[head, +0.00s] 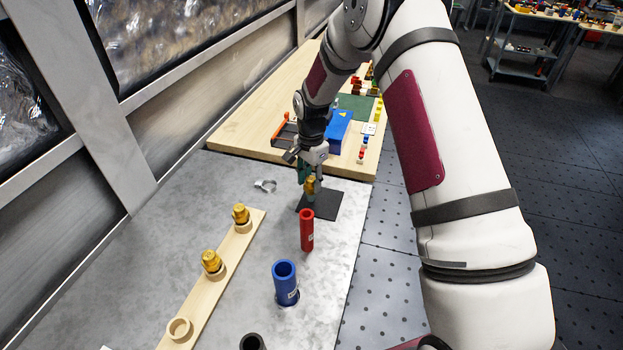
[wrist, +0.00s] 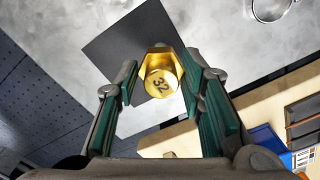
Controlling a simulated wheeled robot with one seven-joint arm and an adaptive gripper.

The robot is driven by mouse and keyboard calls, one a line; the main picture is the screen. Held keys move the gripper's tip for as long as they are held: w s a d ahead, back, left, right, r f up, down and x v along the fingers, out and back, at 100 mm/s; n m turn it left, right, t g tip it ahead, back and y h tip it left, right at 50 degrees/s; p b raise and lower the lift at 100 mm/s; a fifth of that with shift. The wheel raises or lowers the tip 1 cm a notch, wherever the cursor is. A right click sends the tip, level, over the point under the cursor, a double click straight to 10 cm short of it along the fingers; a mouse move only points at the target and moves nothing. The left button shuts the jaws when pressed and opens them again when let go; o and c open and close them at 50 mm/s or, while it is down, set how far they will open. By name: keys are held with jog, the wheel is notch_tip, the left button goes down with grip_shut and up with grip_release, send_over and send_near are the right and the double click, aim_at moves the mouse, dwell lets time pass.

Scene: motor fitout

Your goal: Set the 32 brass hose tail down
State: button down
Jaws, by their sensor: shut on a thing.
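The brass hose tail (wrist: 161,83), marked 32 on its hex end, sits between the green-padded fingers of my gripper (wrist: 165,95) in the wrist view. My gripper (head: 310,178) is shut on it and points down. In the head view the hose tail (head: 311,187) shows just below the fingers, over the dark square mat (head: 326,206). The mat also shows behind it in the wrist view (wrist: 118,45). I cannot tell whether its lower end touches the mat.
A red tube (head: 307,231) and a blue tube (head: 286,284) stand nearby. A wooden rack (head: 212,292) holds two brass fittings (head: 240,214) and an empty ring (head: 179,330). A metal clamp (head: 265,185) lies left of the mat. A wooden board (head: 241,135) with a blue box (head: 339,128) lies behind.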

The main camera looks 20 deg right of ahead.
jog(key=shift+f, duration=0.1)
jog(key=c, duration=1.1)
grip_release()
jog(key=shift+o, duration=0.2)
